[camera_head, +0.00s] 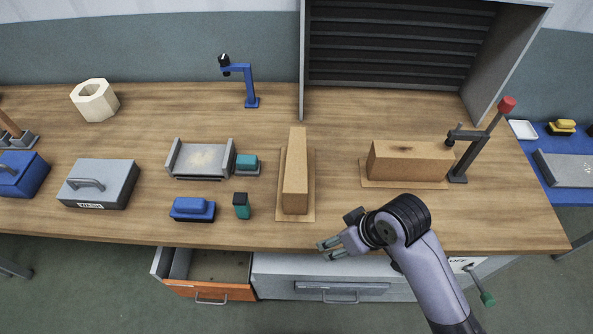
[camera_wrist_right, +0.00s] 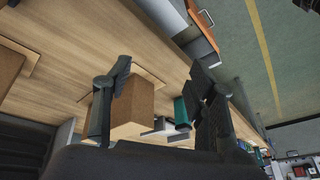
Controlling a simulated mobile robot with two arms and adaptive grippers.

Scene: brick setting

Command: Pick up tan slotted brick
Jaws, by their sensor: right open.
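Two tan bricks lie on the wooden bench, each on a thin tan board. One brick (camera_head: 295,180) lies lengthwise front to back at the middle. The other brick (camera_head: 408,162) lies crosswise at the right and has a dark mark on its top. I cannot tell for sure which is the slotted one. My right gripper (camera_head: 328,250) is open and empty at the bench's front edge, right of and in front of the middle brick. In the right wrist view the open fingers (camera_wrist_right: 160,78) frame part of the middle brick (camera_wrist_right: 132,102), apart from it. My left gripper is out of view.
A grey lever stand (camera_head: 458,155) with a red knob stands beside the right brick. A grey tray fixture (camera_head: 200,160), a teal block (camera_head: 241,205) and a blue block (camera_head: 192,209) lie left of the middle brick. An orange-fronted drawer (camera_head: 210,291) stands open below.

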